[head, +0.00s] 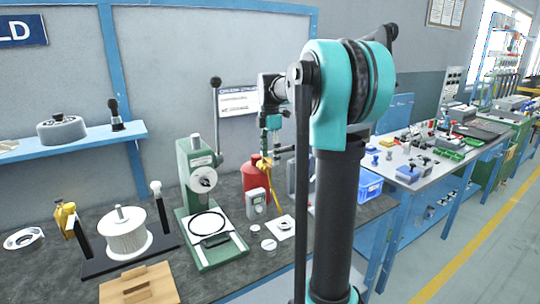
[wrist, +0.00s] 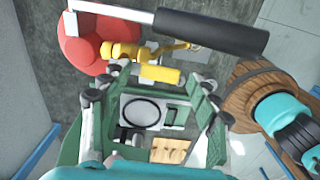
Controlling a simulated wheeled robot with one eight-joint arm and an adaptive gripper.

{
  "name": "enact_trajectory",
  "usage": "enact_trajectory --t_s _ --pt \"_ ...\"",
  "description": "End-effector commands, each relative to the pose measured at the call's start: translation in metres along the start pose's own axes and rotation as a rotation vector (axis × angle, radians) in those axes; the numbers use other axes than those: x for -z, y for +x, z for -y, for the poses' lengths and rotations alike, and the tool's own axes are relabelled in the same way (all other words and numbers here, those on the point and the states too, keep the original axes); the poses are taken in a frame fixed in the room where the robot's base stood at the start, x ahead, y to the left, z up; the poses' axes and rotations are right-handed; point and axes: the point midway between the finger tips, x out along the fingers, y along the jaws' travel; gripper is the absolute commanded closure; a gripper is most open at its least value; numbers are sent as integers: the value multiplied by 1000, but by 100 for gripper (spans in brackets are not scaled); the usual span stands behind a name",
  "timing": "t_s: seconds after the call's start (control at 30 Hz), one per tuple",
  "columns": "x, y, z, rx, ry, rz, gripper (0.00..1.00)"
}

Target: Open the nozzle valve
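A red rounded vessel (head: 258,178) stands on the dark bench behind the green press. In the wrist view the red vessel (wrist: 82,50) is at upper left, with a yellow fitting (wrist: 122,52) beside it. A short yellow handle-like piece (wrist: 160,74) lies just below that fitting; I take these yellow parts as the nozzle valve. My gripper (wrist: 156,80) is open, its fingers apart on either side of the yellow piece. I cannot tell whether they touch it.
A green press (head: 195,165) with an upright lever stands left of the vessel. In the wrist view a dark-handled lever (wrist: 212,32) crosses the top. A grey meter (head: 256,203), a white spool (head: 125,232) and a wooden block (head: 140,285) are on the bench.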

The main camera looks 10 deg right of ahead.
Motion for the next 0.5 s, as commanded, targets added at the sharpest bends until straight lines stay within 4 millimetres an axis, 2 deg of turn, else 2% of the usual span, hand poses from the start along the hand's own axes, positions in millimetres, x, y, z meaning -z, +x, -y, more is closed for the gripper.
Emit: enact_trajectory --t_s 0.33,0.5 --pt "0 -4 0 0 0 0 37" --pt "0 -26 0 0 0 0 37"
